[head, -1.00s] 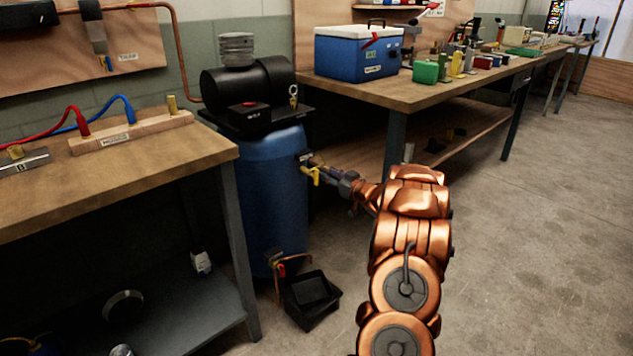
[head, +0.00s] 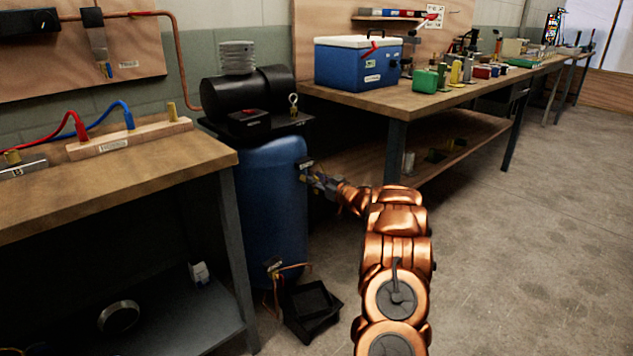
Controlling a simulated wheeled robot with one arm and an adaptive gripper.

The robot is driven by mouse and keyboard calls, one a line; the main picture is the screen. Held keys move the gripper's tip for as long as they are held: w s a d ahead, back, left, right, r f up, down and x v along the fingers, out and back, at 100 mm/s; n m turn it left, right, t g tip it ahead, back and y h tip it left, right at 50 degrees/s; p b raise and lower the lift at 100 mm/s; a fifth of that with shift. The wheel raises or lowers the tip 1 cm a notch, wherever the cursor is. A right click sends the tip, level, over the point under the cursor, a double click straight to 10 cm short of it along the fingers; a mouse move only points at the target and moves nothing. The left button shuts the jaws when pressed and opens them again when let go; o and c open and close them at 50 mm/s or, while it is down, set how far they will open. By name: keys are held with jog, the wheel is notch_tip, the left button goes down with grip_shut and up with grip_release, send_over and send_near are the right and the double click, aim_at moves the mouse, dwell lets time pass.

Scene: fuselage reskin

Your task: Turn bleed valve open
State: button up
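The blue tank (head: 270,195) stands between the two benches. A small fitting with a dark tag (head: 305,163) sits high on its right side; the tag is too small to read. My gripper (head: 318,180) is right at this fitting. The fitting's yellow handle, clear earlier, is now mostly hidden by or among the fingers. I cannot tell whether the fingers touch it or how far they are closed. A second tagged fitting with an orange-brown line (head: 276,267) is low on the tank; I cannot read which is the bleed valve.
A black tray (head: 313,309) sits on the floor below the tank. The left bench (head: 170,165) and right bench (head: 395,100) flank it. A black motor housing (head: 245,92) tops the tank. The floor (head: 510,250) at right is clear.

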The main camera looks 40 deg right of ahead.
jog(key=shift+c, duration=0.2)
grip_shut()
jog(key=shift+n, duration=0.3)
jog(key=f+n+b, duration=0.1)
jog(key=n+b, duration=0.2)
jog(key=n, duration=0.2)
jog(key=a+n+b, duration=0.1)
jog(key=n+b, duration=0.3)
jog(key=n, duration=0.2)
jog(key=a+f+n+b, duration=0.1)
jog(key=n+b, duration=0.3)
jog(key=n, duration=0.2)
jog(key=shift+a+f, duration=0.25)
jog(key=shift+f, duration=0.05)
jog(key=shift+n, duration=0.3)
dwell(0.4)
